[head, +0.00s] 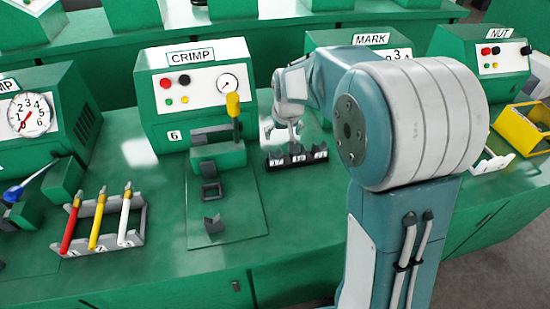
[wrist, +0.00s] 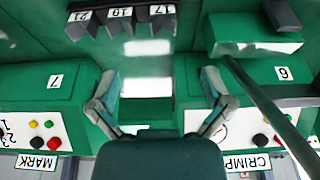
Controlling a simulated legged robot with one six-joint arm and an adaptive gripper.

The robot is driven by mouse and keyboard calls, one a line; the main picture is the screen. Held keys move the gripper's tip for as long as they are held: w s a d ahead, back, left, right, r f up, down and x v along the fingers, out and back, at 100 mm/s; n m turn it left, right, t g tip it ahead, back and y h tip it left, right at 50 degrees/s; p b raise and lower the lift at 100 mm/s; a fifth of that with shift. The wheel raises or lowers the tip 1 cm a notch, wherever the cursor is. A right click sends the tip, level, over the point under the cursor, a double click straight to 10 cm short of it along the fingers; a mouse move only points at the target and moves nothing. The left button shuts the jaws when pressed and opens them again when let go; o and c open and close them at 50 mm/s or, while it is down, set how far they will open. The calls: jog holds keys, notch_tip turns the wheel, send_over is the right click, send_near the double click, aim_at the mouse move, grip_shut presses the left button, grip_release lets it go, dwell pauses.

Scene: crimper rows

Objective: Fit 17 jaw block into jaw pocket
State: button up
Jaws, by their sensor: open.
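The 17 jaw block (wrist: 158,19) is the right-hand one of three dark blocks with white number labels in the wrist view; the others read 21 and 19. In the head view the blocks' dark rack (head: 297,160) stands on the bench right of the CRIMP press (head: 204,158). My gripper (head: 284,133) is above and just behind the rack. In the wrist view my gripper (wrist: 161,82) is open and empty, its fingers apart from the blocks. A dark square fitting (head: 211,190) sits in front of the press; I cannot tell whether it is the jaw pocket.
The press lever has a yellow handle (head: 233,105) standing up. A loose dark piece (head: 213,224) lies on the press plate. A grey rack (head: 103,222) with red, yellow and white pens stands left. A yellow bin (head: 525,128) is far right.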

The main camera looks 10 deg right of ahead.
send_near(275, 156)
jog(key=x, duration=0.2)
jog(key=d+x, duration=0.1)
jog(key=x, duration=0.1)
jog(key=shift+w, duration=0.15)
jog(key=x, duration=0.2)
jog(key=a+x, duration=0.1)
jog(key=x, duration=0.2)
jog(key=shift+w+f, duration=0.15)
jog(key=shift+f, duration=0.45)
jog(key=c, duration=1.4)
